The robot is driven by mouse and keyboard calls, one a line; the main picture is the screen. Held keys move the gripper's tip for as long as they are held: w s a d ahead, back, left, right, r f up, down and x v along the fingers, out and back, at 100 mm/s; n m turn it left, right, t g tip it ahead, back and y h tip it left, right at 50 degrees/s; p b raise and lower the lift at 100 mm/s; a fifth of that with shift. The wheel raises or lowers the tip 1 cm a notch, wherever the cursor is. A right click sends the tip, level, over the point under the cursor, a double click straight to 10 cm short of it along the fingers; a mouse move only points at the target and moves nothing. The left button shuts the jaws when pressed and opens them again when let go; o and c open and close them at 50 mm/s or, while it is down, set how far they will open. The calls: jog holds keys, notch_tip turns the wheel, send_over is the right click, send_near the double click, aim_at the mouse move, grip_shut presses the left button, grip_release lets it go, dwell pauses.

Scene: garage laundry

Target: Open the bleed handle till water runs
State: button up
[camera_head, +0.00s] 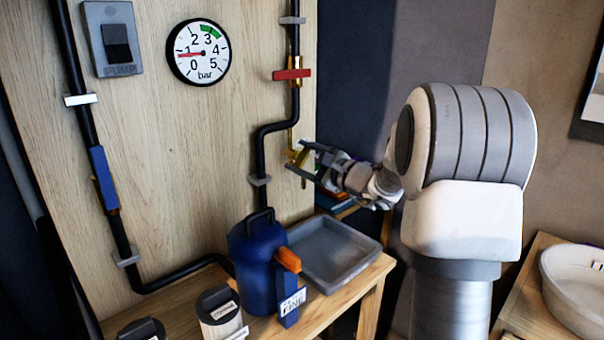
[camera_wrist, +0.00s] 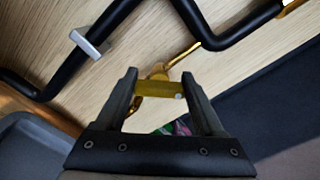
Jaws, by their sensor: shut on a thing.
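The bleed handle (camera_head: 296,156) is a small yellow piece at the lower end of a thin brass pipe, on the right part of the wooden board. It also shows in the wrist view (camera_wrist: 153,89), between the two fingertips. My gripper (camera_head: 303,160) reaches it from the right and is shut on it; its fingers (camera_wrist: 160,90) lie on both sides of the yellow piece. Part of the brass fitting behind is hidden by the handle and fingers. No water stream shows in either view.
A grey tray (camera_head: 333,278) lies on the wooden bench below the handle. A blue can (camera_head: 255,268) stands left of it. The gauge (camera_head: 199,52) reads near 1 bar. A red lever (camera_head: 292,74) sits above, a blue lever (camera_head: 103,177) at left. Black pipes run across the board.

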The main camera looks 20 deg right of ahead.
jog(key=shift+f+n+b, duration=0.15)
jog(key=shift+n+b, duration=0.35)
jog(key=shift+b, duration=0.3)
jog(key=o, duration=1.4)
jog(key=shift+s, duration=0.1)
jog(key=p+v, duration=0.2)
jog(key=v, duration=1.5)
jog(key=shift+s+d, duration=0.1)
jog(key=shift+s, duration=0.05)
